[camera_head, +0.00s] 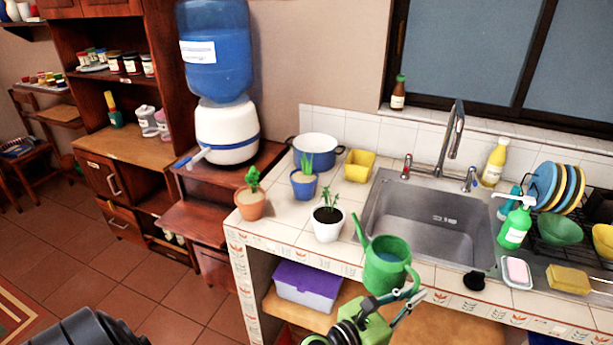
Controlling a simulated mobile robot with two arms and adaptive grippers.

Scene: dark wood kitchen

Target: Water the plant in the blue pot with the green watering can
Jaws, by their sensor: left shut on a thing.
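The green watering can (385,266) is at the front edge of the sink, upright, its spout pointing up and left. My left gripper (402,298) is shut on the watering can at its lower right side; the exact contact is partly hidden. The blue pot (304,185) with a spiky green plant (307,164) stands on the tiled counter, behind the white pot and left of the sink. The can is apart from it, to the front right. My right gripper does not show.
A white pot with a plant (328,222) stands between the can and the blue pot. A terracotta pot (250,202) is at the counter's left end. The sink (430,215) has a tall faucet (452,135).

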